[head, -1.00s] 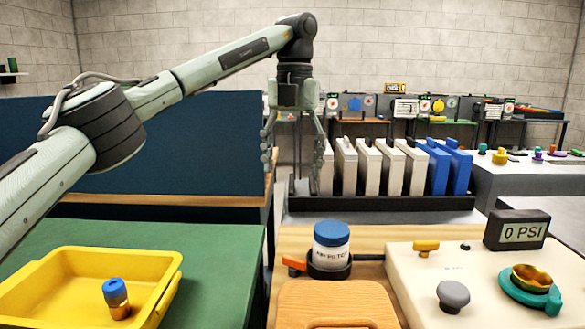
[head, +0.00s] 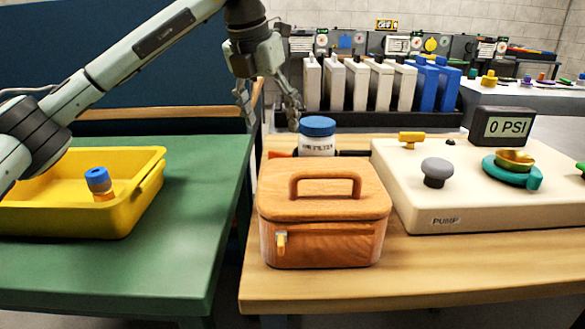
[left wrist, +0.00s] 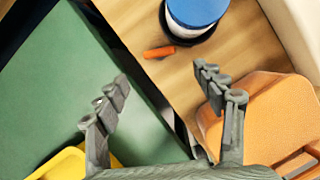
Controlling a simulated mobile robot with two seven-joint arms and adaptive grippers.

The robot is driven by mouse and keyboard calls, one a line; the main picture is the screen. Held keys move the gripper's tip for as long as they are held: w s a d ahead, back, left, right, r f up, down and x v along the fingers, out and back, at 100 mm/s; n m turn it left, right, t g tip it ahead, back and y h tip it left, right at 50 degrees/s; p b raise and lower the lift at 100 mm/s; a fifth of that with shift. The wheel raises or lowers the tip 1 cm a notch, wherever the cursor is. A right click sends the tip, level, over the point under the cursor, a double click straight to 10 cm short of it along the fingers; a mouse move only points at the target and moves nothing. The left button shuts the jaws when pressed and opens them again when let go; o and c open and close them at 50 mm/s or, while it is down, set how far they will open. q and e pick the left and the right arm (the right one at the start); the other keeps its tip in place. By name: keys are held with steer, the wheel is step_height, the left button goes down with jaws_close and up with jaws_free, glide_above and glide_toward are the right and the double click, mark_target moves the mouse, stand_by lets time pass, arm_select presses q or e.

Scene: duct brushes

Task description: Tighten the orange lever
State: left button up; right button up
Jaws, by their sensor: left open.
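The orange lever (left wrist: 160,52) sticks out from the dark holder at the base of a white jar with a blue lid (left wrist: 195,12) in the left wrist view. In the head view the jar (head: 317,137) stands behind a wooden box, and the lever (head: 280,154) shows only as a small orange bit at its left. My left gripper (head: 267,112) is open and empty, above and left of the jar. In the left wrist view the lever lies ahead of the spread fingertips (left wrist: 161,75), apart from them. My right gripper is not in view.
The wooden box (head: 325,205) with a handle stands in front of the jar. A cream pump panel (head: 480,200) is to the right. A yellow tray (head: 60,220) sits on the green table (head: 190,250) at left. A gap separates the two tables.

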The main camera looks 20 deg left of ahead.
mark_target(278, 153)
arm_select(q)
steer(key=shift+t, duration=0.3)
steer(key=x, duration=0.8)
steer(key=shift+s+f, duration=0.2)
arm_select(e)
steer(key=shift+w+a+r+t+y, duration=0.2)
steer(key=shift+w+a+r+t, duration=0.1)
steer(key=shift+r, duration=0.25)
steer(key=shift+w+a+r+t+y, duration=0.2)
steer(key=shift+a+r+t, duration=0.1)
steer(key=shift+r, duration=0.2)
